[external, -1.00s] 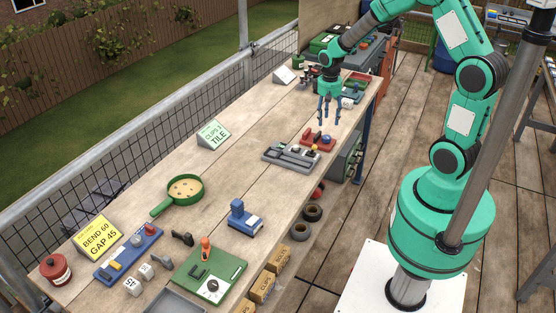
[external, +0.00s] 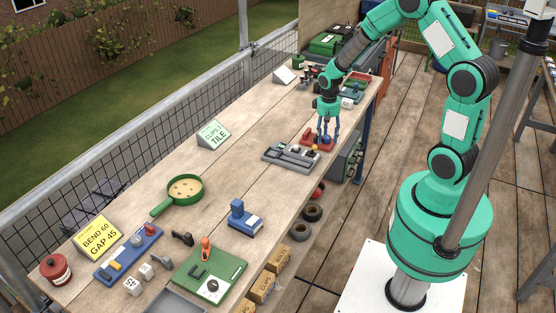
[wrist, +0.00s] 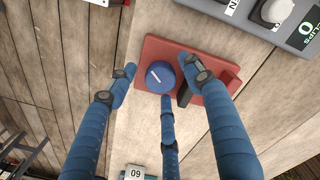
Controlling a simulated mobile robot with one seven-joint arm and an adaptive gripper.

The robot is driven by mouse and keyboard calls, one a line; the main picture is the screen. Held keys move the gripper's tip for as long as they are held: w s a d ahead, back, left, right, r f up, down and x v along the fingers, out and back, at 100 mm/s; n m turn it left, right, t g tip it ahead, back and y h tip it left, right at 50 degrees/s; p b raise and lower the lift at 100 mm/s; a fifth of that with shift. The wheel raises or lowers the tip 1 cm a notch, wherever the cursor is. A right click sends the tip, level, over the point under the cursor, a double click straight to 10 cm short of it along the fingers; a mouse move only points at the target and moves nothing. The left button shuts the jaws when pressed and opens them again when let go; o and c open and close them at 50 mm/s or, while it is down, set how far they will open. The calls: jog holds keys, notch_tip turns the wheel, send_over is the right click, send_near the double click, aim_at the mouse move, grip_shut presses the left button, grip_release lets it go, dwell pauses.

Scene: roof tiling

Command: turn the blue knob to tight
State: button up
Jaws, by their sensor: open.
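The blue knob (wrist: 160,78) is round with a white mark on its top. It sits on a red base plate (wrist: 212,75) with a black upright part (wrist: 184,93) beside it. My gripper (wrist: 158,88) has blue fingers spread open above the red plate, one to each side of the knob and one below it in the wrist view. Whether any finger touches the knob is not clear. In the external view my gripper (external: 328,144) is down at the red plate (external: 310,139), and the fingers largely hide the knob.
The bench edge is near, with black rolls (external: 312,212) on a lower shelf. A green pan (external: 184,188) and a blue block tool (external: 244,216) stand farther along.

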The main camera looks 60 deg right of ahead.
jog(key=c, duration=1.1)
jog(key=shift+m, duration=0.5)
jog(key=shift+c, duration=0.2)
jog(key=m+p, duration=0.1)
jog(key=m, duration=0.1)
jog(key=shift+m+p, duration=0.3)
jog(key=shift+p, duration=0.05)
jog(key=shift+f+m+p, duration=0.15)
jog(key=shift+m+p, duration=0.5)
jog(key=shift+m, duration=1.25)
jog(key=shift+a, duration=0.1)
jog(key=shift+s, duration=0.1)
jog(key=o, duration=1.1)
jog(key=shift+o, duration=0.2)
